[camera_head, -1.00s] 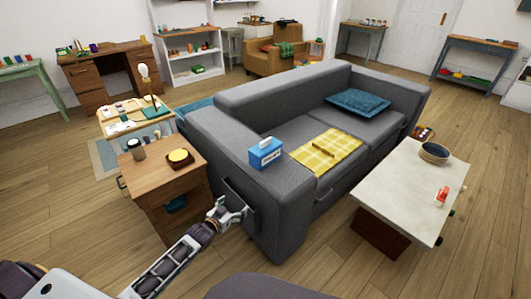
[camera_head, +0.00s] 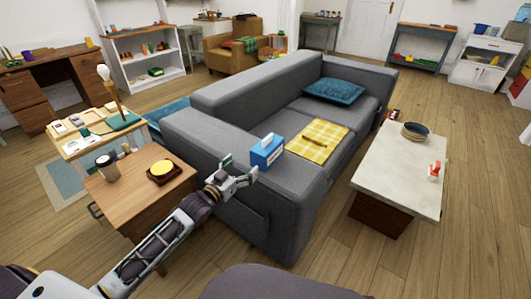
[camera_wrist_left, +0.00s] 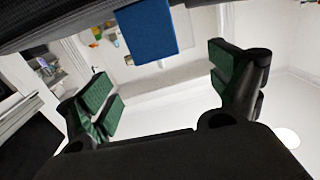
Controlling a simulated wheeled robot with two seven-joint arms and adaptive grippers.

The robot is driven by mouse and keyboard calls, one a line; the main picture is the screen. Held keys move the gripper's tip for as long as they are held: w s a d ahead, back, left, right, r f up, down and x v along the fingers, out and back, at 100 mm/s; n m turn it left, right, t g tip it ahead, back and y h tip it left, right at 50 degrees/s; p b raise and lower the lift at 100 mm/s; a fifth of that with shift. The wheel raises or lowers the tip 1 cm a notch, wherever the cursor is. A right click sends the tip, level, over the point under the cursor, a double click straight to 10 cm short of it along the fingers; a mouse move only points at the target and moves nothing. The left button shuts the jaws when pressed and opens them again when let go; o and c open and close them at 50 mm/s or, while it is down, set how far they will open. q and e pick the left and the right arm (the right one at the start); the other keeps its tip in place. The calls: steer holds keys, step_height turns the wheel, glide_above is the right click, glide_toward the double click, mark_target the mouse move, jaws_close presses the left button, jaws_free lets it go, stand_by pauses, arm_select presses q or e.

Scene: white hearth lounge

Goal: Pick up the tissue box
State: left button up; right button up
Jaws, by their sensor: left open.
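The tissue box (camera_head: 266,152) is blue with a white label and a white tissue on top. It sits upright on the near arm of the grey sofa (camera_head: 225,140). My left gripper (camera_head: 241,170) is open, just left of and close to the box, apart from it. In the left wrist view the blue side of the box (camera_wrist_left: 147,30) shows at the top, beyond and between the spread green-padded fingers (camera_wrist_left: 160,85). Nothing is between the fingers. My right gripper is not in view.
A wooden side table (camera_head: 137,195) with a dark cup (camera_head: 108,168) and a yellow round item (camera_head: 163,170) stands left, beside my left arm. A yellow checked cloth (camera_head: 318,140) lies on the sofa seat. A pale coffee table (camera_head: 403,173) stands right.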

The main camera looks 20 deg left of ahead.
mark_target(262, 147)
arm_select(q)
steer(key=shift+w+r, duration=0.1)
steer(key=shift+r, duration=0.4)
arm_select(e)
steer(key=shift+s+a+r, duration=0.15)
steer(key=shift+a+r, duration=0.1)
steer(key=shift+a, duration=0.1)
arm_select(q)
steer(key=shift+w, duration=0.1)
steer(key=shift+b+x, duration=0.75)
steer(key=shift+x, duration=3)
steer(key=shift+w+d+b, duration=0.25)
steer(key=shift+w+b, duration=0.1)
steer(key=shift+w, duration=0.05)
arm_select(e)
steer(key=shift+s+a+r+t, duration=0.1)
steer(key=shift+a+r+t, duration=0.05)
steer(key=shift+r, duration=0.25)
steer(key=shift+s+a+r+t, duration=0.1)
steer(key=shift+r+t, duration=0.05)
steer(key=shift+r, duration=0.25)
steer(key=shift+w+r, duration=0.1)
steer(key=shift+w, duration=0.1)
